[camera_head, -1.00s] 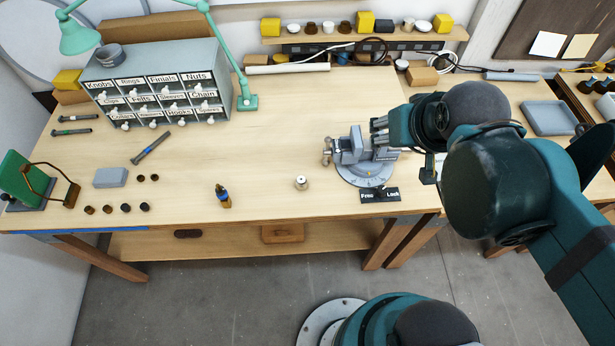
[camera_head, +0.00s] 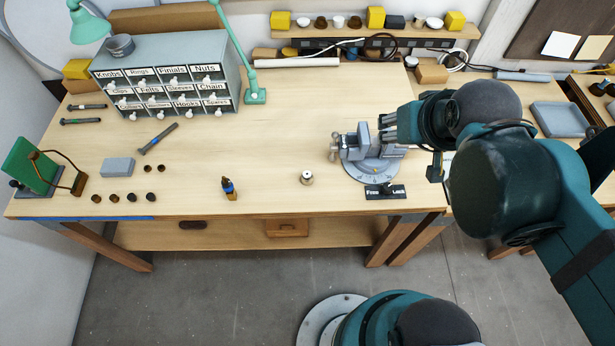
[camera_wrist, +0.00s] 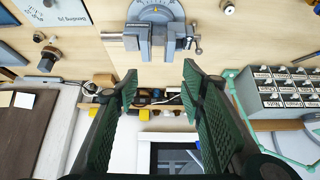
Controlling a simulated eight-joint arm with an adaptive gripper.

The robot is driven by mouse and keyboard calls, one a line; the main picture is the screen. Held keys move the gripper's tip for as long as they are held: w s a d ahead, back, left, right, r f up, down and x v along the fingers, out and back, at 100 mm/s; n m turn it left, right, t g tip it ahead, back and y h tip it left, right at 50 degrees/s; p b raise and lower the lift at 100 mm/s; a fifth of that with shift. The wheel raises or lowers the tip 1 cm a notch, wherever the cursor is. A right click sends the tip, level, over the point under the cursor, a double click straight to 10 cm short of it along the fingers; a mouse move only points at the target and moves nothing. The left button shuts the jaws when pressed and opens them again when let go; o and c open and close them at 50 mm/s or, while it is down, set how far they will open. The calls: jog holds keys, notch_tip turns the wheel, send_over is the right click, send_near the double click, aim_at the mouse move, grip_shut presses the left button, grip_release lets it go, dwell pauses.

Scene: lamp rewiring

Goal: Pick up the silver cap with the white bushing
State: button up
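A small silver cap with a pale top (camera_head: 306,177) stands on the workbench, left of the grey vise (camera_head: 358,146). Its white bushing is too small to make out for sure. In the wrist view, what looks like the same cap (camera_wrist: 229,8) is at the top edge, right of the vise (camera_wrist: 155,35). My gripper (camera_head: 392,124) is above and behind the vise in the head view, apart from the cap. In the wrist view my gripper (camera_wrist: 160,83) has its two green fingers spread wide with nothing between them.
A lever plate marked Free and Lock (camera_head: 385,191) lies in front of the vise. A labelled drawer cabinet (camera_head: 165,80) and green lamp (camera_head: 254,95) are at the back left. Bench around the cap is clear.

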jog(key=n+g+h+b, duration=0.5)
jog(key=n+g+b, duration=0.15)
jog(key=n, duration=1.25)
send_near(307, 178)
jog(key=w+d+f, duration=0.1)
jog(key=w+f, duration=0.1)
jog(key=shift+s+d+r+g, duration=0.15)
jog(key=shift+d+r+g, duration=0.05)
jog(key=shift+r+g, duration=0.05)
jog(key=shift+x, duration=1.3)
jog(key=shift+y, duration=0.3)
